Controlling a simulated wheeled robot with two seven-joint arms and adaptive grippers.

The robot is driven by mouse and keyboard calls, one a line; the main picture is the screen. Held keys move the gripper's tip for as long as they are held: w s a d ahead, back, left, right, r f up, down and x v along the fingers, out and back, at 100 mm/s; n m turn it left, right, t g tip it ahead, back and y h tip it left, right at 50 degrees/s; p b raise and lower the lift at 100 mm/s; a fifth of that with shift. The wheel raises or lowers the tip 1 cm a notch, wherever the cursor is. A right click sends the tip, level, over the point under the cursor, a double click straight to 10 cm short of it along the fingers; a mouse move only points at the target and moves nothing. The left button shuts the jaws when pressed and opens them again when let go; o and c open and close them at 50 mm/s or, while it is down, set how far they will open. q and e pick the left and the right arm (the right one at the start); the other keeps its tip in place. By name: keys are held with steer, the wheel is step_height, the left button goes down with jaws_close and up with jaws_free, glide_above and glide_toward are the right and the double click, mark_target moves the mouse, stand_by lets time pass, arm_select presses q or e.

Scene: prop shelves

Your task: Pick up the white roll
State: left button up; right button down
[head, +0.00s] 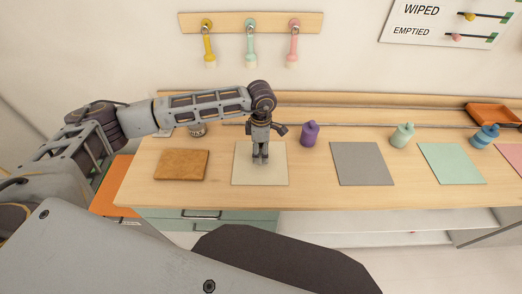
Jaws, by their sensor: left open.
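My left gripper (260,161) points down over the cream mat (241,176) on the wooden counter. It is open, with its fingertips close together in the picture, and I see nothing between them. I cannot make out a white roll for certain. A small round pale thing with a dark top (198,131) stands behind my left forearm, mostly hidden, and I cannot tell whether it is the roll. My right gripper is not in view.
A brown board (181,164) lies left of the cream mat. To the right are a purple bottle (310,134), a grey mat (361,163), a pale green bottle (402,135), a mint mat (452,163), a blue bottle (484,136) and an orange tray (492,115). Rails run along the back.

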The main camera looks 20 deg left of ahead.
arm_select(q)
steer(key=shift+f, duration=0.85)
steer(key=c, duration=1.1)
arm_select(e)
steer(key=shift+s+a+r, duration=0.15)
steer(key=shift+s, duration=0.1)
arm_select(q)
steer(key=shift+o, duration=0.2)
